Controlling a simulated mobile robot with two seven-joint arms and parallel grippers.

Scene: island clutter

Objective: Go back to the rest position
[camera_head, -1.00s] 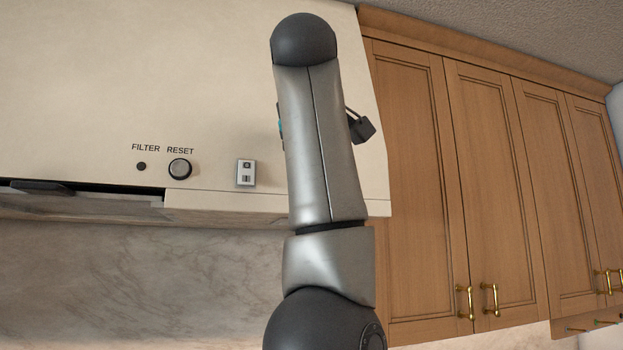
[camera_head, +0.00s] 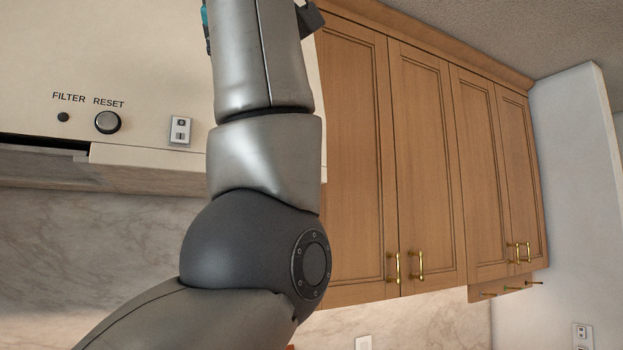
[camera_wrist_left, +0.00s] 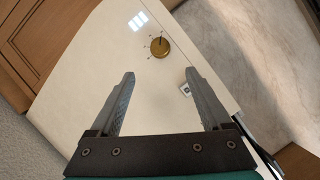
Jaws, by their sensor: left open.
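My left arm rises from the lower left in the head view and stands in front of the cream range hood (camera_head: 150,60). A dark part by the arm's top right may belong to the gripper, but most of the hand is out of frame or hidden. In the left wrist view my left gripper (camera_wrist_left: 160,76) is open, with nothing between its fingers. It faces the cream hood panel (camera_wrist_left: 100,75); a gold knob (camera_wrist_left: 160,47) shows beyond the fingertips. My right gripper is in neither view.
The hood carries a RESET knob (camera_head: 107,122) and a small switch plate (camera_head: 180,130). Wooden cabinets (camera_head: 430,150) with brass handles hang close on the arm's right. A pale wall (camera_head: 575,170) is at far right. Marble backsplash (camera_head: 90,250) lies below the hood.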

